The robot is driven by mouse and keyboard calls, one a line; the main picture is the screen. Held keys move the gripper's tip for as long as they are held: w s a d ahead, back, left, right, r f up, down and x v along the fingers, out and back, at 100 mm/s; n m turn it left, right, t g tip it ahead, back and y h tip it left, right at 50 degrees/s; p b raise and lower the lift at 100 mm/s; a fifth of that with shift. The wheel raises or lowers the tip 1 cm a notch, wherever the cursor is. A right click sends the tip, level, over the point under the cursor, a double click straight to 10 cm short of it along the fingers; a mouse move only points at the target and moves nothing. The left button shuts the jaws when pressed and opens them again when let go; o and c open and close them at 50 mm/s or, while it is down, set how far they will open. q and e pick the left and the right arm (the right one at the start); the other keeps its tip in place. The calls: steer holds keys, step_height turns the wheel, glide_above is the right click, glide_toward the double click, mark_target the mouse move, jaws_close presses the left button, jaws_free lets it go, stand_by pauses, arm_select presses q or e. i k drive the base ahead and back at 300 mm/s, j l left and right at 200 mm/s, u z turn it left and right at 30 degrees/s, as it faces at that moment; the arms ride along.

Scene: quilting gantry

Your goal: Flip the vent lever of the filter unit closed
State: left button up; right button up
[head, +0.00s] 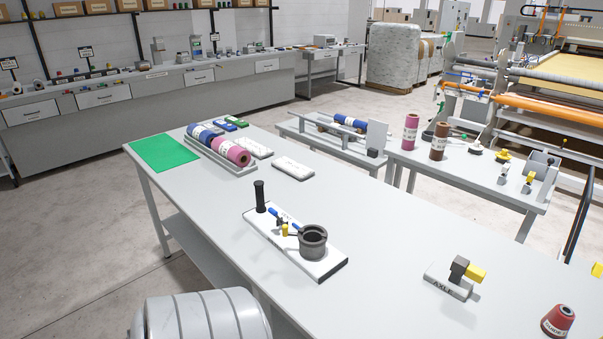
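What looks like the filter unit is a white base plate (268,238) lying on the grey table, a little left of the middle of the head view. On it stand a black upright post (260,196), a dark grey open round housing (312,243), and small valve fittings between them. A blue lever (285,217) lies slanted among the fittings, with a small yellow part (285,230) beside it. I cannot tell for sure which of these is the vent lever or whether it is open. Neither of my grippers is in view.
A green mat (163,153) and a tray of rolls (220,158) are at the far left. Table around the unit is clear.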

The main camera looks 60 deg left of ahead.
mark_target(271, 211)
steer(key=u, duration=2.25)
